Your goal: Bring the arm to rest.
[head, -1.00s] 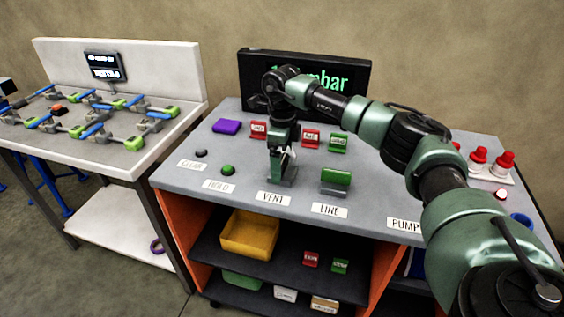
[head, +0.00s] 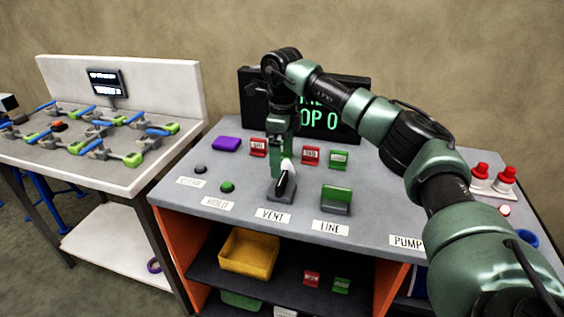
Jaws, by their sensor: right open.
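My right arm reaches in from the right side of the head view over the grey console top (head: 250,205). Its gripper (head: 280,168) points down above the VENT lever (head: 285,185), a dark handle on a grey base behind the VENT label (head: 273,216). The gripper is open and holds nothing that I can see. The lever's upper part is close to the fingers; I cannot tell whether they touch. My left gripper is not in view.
A green-flapped switch (head: 336,198) stands behind the LINE label, right of the lever. Red knobs (head: 504,178) stand at right. A white bench (head: 120,180) is at left.

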